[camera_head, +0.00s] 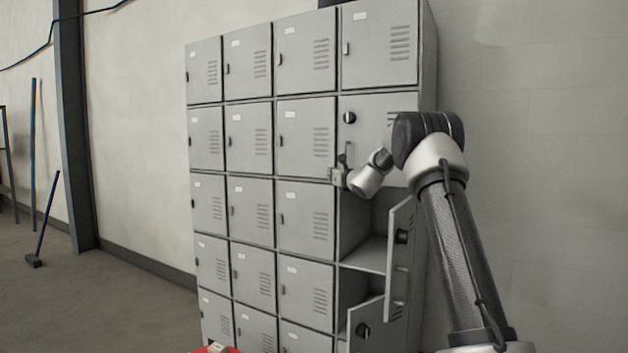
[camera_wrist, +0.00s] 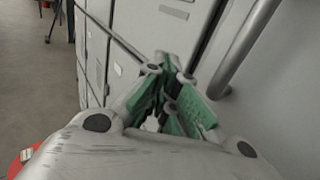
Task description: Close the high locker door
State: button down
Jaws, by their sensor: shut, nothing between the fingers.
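The high locker door (camera_head: 368,118), with a black round lock, is in the right column, second row from the top. It looks flush or nearly flush with its frame; my arm covers its right part, so I cannot tell if a small gap remains. My gripper (camera_head: 340,175) is at the lower left corner of this door, close to its handle; contact is unclear. In the wrist view my gripper (camera_wrist: 172,95) shows green finger pads drawn together with nothing between them. A grey bar (camera_wrist: 243,45), probably a handle, runs close by on the right.
Below, a middle door (camera_head: 398,255) stands wide open to the right, showing an empty compartment (camera_head: 366,250). A lower door (camera_head: 367,322) is also open. The other locker doors (camera_head: 305,130) look shut. A wall (camera_head: 530,150) is at the right; open floor (camera_head: 120,300) lies left.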

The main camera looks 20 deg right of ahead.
jog(key=s+a, duration=0.7)
jog(key=a, duration=0.1)
jog(key=shift+a, duration=0.35)
jog(key=s+a+f+n+g+y, duration=0.3)
jog(key=s+a+f+n+y, duration=0.15)
jog(key=f+n, duration=0.35)
jog(key=s+a+f+n+g+y, duration=0.1)
jog(key=s+a+f+n+g, duration=0.2)
jog(key=s+n, duration=0.45)
jog(key=s+a+f+n+g+y, duration=0.1)
jog(key=s+a+f+n+g, duration=0.2)
jog(key=s, duration=0.7)
jog(key=s+d+f+n+g+h, duration=0.1)
jog(key=s+d+n+g, duration=0.3)
jog(key=s, duration=0.6)
jog(key=s+a+f+n+g+h, duration=0.1)
jog(key=s+n+g+h, duration=0.1)
jog(key=s+n, duration=0.65)
jog(key=s+d+r+n+h, duration=0.2)
jog(key=s+d, duration=0.1)
jog(key=s, duration=0.6)
jog(key=s+d+r+n+t+h, duration=0.1)
jog(key=s+d+r+n+h, duration=0.1)
jog(key=s, duration=0.7)
jog(key=shift+d+r, duration=0.15)
jog(key=shift+d, duration=0.75)
jog(key=c, duration=2.2)
grip_release()
jog(key=shift+h, duration=0.25)
